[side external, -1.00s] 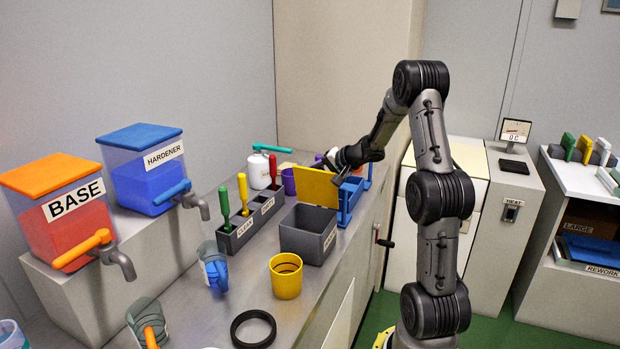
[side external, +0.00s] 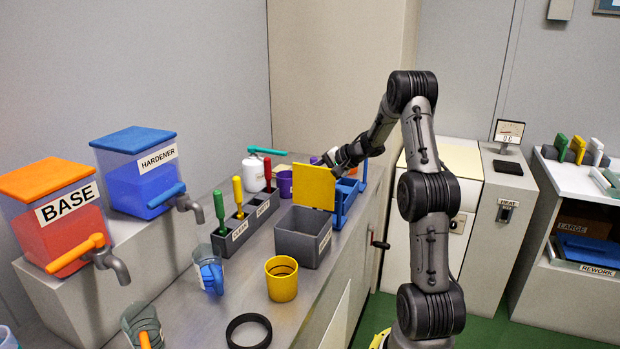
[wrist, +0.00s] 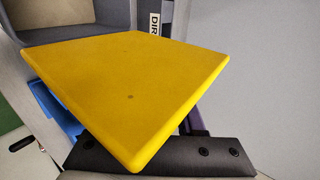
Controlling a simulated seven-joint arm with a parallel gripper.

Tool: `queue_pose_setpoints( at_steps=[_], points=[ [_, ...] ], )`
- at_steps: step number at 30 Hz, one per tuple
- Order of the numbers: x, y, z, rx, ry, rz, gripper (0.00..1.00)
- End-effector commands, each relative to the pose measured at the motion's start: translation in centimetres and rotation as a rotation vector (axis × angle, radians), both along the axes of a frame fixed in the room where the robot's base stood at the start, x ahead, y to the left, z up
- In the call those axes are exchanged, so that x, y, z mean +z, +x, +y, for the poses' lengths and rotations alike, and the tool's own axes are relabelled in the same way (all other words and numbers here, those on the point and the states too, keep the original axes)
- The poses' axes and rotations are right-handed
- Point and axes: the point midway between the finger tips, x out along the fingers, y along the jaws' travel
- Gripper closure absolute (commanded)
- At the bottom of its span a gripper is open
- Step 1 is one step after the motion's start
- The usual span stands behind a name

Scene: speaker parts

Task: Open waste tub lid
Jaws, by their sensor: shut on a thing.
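The grey waste tub (side external: 303,243) stands on the steel bench in the side view, with its open top showing. Its yellow lid (side external: 312,186) stands raised, close to upright, at the tub's back edge. My gripper (side external: 330,161) is at the lid's upper right edge and is shut on it. In the wrist view the lid (wrist: 125,90) fills the middle, and a dark finger of my gripper (wrist: 150,160) lies along its near corner. The lid hides most of the grip.
A yellow cup (side external: 281,284) and a black ring (side external: 248,331) lie in front of the tub. A labelled holder (side external: 228,243) with coloured-handled tools is to its left. A blue rack (side external: 344,205) stands close behind the lid.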

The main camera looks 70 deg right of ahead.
Motion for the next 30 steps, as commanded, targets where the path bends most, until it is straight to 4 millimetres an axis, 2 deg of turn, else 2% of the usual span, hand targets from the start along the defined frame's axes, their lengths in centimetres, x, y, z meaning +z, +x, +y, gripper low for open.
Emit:
queue_pose_setpoints(
  at_steps=[2,3,7,20,30],
  points=[
    [0.0,0.0,0.0,-0.002,0.001,0.0,1.0],
    [0.0,0.0,0.0,-0.002,0.001,0.0,0.57],
    [0.0,0.0,0.0,-0.001,0.0,0.0,0.33],
    [0.1,0.0,0.3,0.001,-0.027,0.0,0.32],
    [0.7,0.0,2.0,0.002,-0.222,0.0,0.32]
  ],
)
